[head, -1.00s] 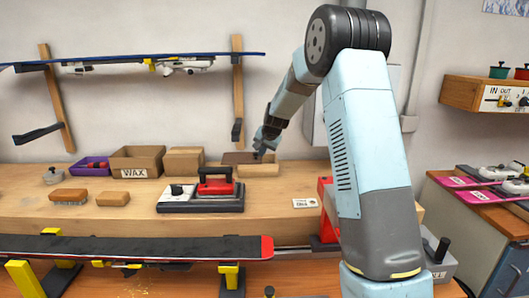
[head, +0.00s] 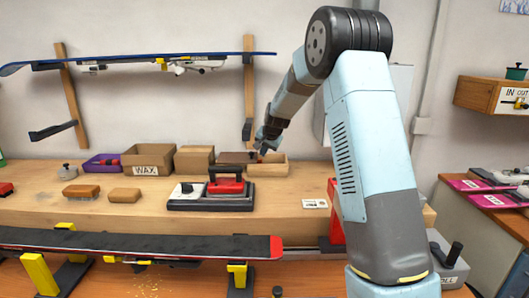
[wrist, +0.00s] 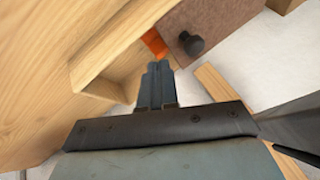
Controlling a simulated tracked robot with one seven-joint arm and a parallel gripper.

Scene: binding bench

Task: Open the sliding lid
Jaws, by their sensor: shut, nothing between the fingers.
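A light wooden box (head: 268,169) stands on the bench at the back, just right of centre in the head view. Its brown sliding lid (head: 236,157) is displaced to the left, and the box's right part is uncovered. In the wrist view the lid (wrist: 225,18) carries a black knob (wrist: 192,43), and something orange (wrist: 154,42) shows in the opening beside its edge. My gripper (wrist: 160,66) is shut and empty; its fingertips are over the opening, apart from the knob. It also shows above the box in the head view (head: 264,150).
A cardboard box (head: 194,158) and a WAX box (head: 148,158) stand left of the lid. A ski (head: 150,245) lies clamped along the bench front.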

